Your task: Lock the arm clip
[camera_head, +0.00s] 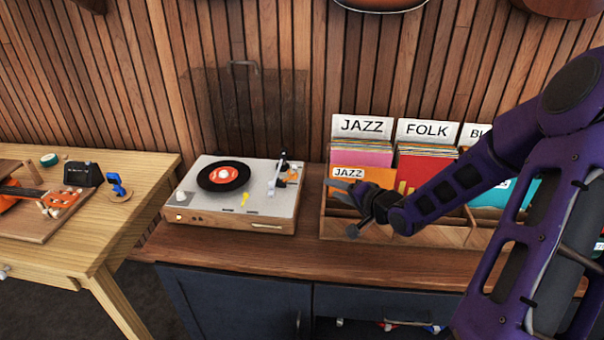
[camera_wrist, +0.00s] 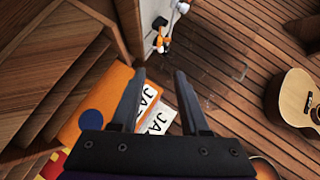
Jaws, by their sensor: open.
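The turntable (camera_head: 205,205) sits on the wooden cabinet top, with a black record (camera_head: 223,176) with a red label on its platter. Its tonearm (camera_head: 272,183) is at the deck's right side, with a small orange part (camera_head: 292,176) beside it, perhaps the arm clip. The orange part also shows in the wrist view (camera_wrist: 162,42), beyond my fingertips; whether it is locked is too small to tell. My gripper (camera_head: 336,191) is right of the turntable, at the record crate's left end. In the wrist view my gripper (camera_wrist: 160,74) has its fingers apart with nothing held.
A wooden crate (camera_head: 400,230) of records with JAZZ and FOLK dividers stands close by my gripper. A clear raised lid (camera_head: 245,110) stands behind the turntable. A lighter wooden workbench (camera_head: 110,235) is at the left. The cabinet top (camera_head: 260,252) in front is clear.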

